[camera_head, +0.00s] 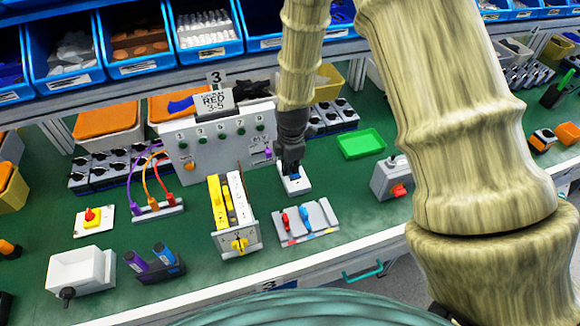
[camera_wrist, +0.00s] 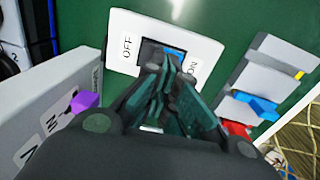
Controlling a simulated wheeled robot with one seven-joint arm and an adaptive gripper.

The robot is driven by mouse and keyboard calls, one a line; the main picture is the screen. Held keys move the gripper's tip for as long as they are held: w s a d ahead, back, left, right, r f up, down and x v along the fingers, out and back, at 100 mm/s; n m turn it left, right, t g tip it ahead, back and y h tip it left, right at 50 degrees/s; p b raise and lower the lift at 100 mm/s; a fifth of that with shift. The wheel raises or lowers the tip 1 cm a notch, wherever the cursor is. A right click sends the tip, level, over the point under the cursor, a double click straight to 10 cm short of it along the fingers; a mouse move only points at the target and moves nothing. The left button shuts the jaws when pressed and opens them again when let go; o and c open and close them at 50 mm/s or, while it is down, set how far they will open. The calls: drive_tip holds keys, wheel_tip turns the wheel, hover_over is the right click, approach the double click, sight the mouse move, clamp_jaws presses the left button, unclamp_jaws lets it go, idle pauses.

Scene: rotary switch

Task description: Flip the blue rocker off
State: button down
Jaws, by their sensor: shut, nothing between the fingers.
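The blue rocker (camera_wrist: 174,50) sits in a dark frame on a white switch plate (camera_wrist: 195,32). In the wrist view the plate reads OFF at the left end and ON at the right end. My gripper (camera_wrist: 170,65) is shut and empty, with its fingertips at the rocker, covering much of it. I cannot tell whether they touch it or which way it is tilted. In the head view my gripper (camera_head: 291,165) points down over the small white plate (camera_head: 303,186), and the rocker is mostly hidden.
A grey panel (camera_head: 215,143) with a purple switch (camera_wrist: 85,101) stands close on the left. A grey block with red and blue levers (camera_head: 308,222) lies in front. A yellow and white breaker unit (camera_head: 237,243) is at the front left. A green tray (camera_head: 361,143) lies behind right.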

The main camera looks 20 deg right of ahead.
drive_tip(key=r+p, duration=0.3)
drive_tip(key=r, duration=0.1)
drive_tip(key=shift+w, duration=0.3)
drive_tip(key=shift+w+r, duration=0.1)
drive_tip(key=shift+r, duration=0.1)
wheel_tip(320, 180, up, 9)
drive_tip(key=w+b, duration=0.1)
drive_tip(key=b, duration=0.1)
drive_tip(key=shift+r+b, duration=0.2)
drive_tip(key=shift+b, duration=0.1)
drive_tip(key=shift+w, duration=0.1)
